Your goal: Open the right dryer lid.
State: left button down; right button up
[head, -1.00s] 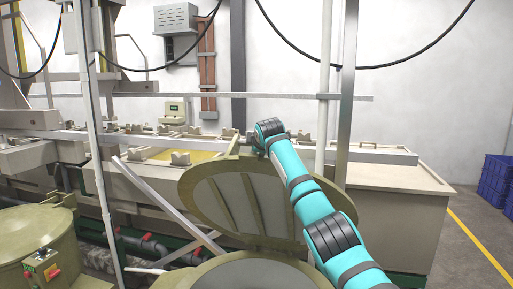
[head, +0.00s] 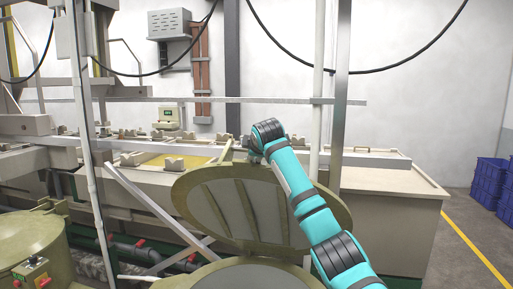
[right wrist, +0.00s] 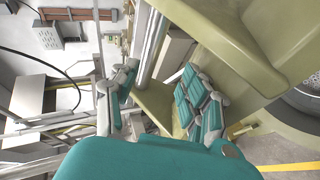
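The right dryer lid (head: 232,207) stands raised and tilted in the head view, its pale, ribbed underside facing me. Below it is the round top of the right dryer (head: 245,276), cut off by the picture's bottom edge. My right arm reaches across the lid, and my right gripper (head: 256,150) is at the lid's far upper edge, mostly hidden by the wrist. In the right wrist view its teal and grey fingers (right wrist: 160,100) are spread apart, with an olive part between them. I cannot tell whether they touch it. My left gripper is not in view.
Another olive dryer (head: 35,245) with red controls stands at the lower left. A pale upright pole (head: 316,90) and a metal post (head: 341,90) stand close to my right arm. Behind is the plating line (head: 390,190). Blue crates (head: 490,183) are at the far right.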

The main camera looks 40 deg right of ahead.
jog(key=v, duration=0.7)
jog(key=shift+s+a, duration=0.1)
